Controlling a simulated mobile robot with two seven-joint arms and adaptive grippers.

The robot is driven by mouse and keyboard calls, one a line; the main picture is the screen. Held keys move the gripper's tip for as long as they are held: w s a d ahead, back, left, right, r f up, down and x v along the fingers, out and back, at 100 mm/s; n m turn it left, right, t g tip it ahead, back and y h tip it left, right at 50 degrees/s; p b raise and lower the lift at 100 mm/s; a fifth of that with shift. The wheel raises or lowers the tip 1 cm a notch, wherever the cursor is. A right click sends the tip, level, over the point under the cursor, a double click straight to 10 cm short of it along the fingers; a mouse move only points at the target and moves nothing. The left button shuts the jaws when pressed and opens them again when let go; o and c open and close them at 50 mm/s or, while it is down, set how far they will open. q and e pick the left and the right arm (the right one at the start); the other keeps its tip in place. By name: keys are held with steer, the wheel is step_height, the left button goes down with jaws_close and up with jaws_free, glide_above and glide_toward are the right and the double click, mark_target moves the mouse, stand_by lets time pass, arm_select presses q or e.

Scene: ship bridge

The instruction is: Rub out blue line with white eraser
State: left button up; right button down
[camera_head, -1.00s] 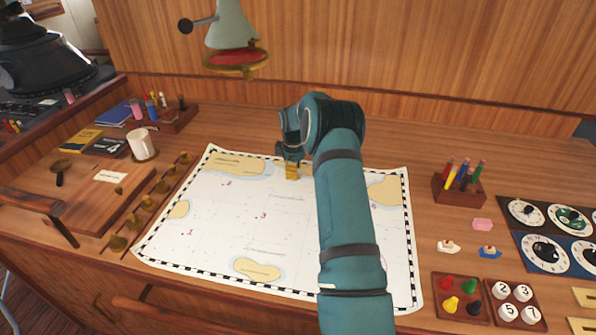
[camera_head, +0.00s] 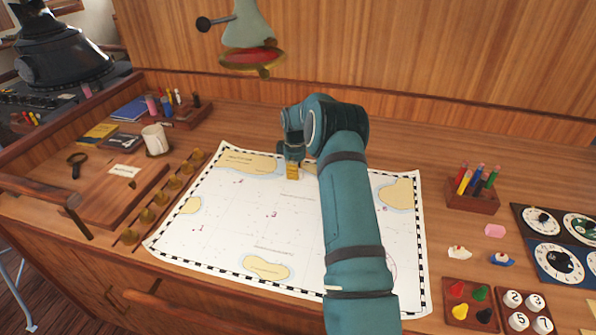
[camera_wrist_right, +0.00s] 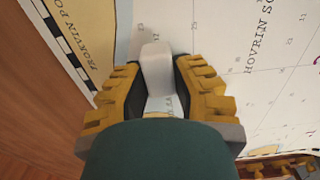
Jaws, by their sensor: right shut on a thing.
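The white eraser (camera_wrist_right: 156,65) is held between the fingers of my right gripper (camera_wrist_right: 160,90), as the right wrist view shows. In the head view my right gripper (camera_head: 292,172) is over the upper part of the paper chart (camera_head: 245,225), beside a tan island (camera_head: 248,162). The eraser is hidden there, and I cannot tell whether it touches the paper. I cannot make out a blue line in either view; my right arm covers part of the chart. My left gripper is not in view.
A pencil holder (camera_head: 474,202), a pink block (camera_head: 495,230) and a tray of coloured pieces (camera_head: 470,312) are right of the chart. A white mug (camera_head: 156,140) and a row of brass knobs (camera_head: 161,199) are left. A bell (camera_head: 247,35) hangs above.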

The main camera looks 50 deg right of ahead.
mark_target(264, 176)
steer(key=shift+w+a, duration=0.85)
steer(key=shift+w, duration=0.05)
steer(key=shift+w+a, duration=0.85)
steer(key=shift+w, duration=0.15)
steer(key=shift+w+a, duration=0.85)
steer(key=shift+w, duration=0.1)
steer(key=shift+w, duration=0.1)
steer(key=shift+w+a, duration=0.85)
steer(key=shift+w, duration=0.05)
